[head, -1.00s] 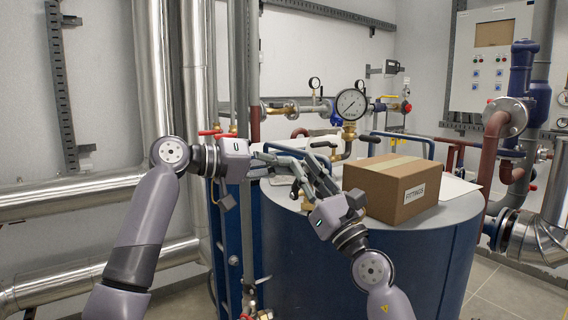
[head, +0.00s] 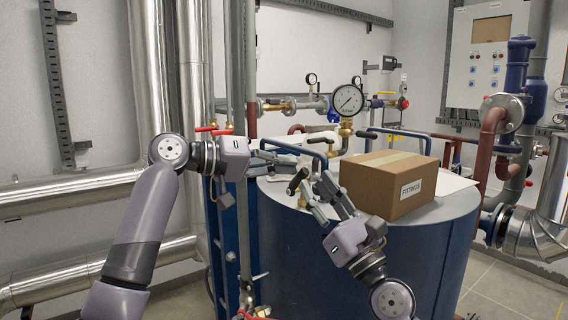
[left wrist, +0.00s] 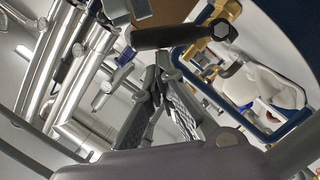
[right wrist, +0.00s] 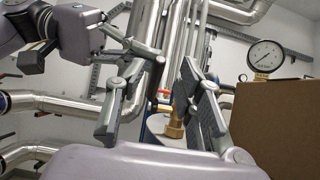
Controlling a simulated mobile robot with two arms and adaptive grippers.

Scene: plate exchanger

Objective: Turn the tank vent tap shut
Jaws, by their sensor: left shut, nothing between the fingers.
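The vent tap stands on top of the blue tank (head: 345,250). Its dark lever handle (head: 298,180) shows between my two grippers in the head view. The dark handle (left wrist: 168,38) crosses just beyond my left fingertips in the left wrist view. The tap's brass body (right wrist: 176,122) shows between my right fingers in the right wrist view. My left gripper (head: 292,163) is shut and empty, close to the handle; contact cannot be told. My right gripper (head: 326,190) is open and empty, its fingers wide apart to the right of the tap.
A cardboard box labelled FITTINGS (head: 395,183) stands on the tank lid, right beside my right gripper. Blue tube handles (head: 405,133) rise behind it. A pressure gauge (head: 348,100) and brass pipework stand at the back. Large silver pipes (head: 75,190) run on the left.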

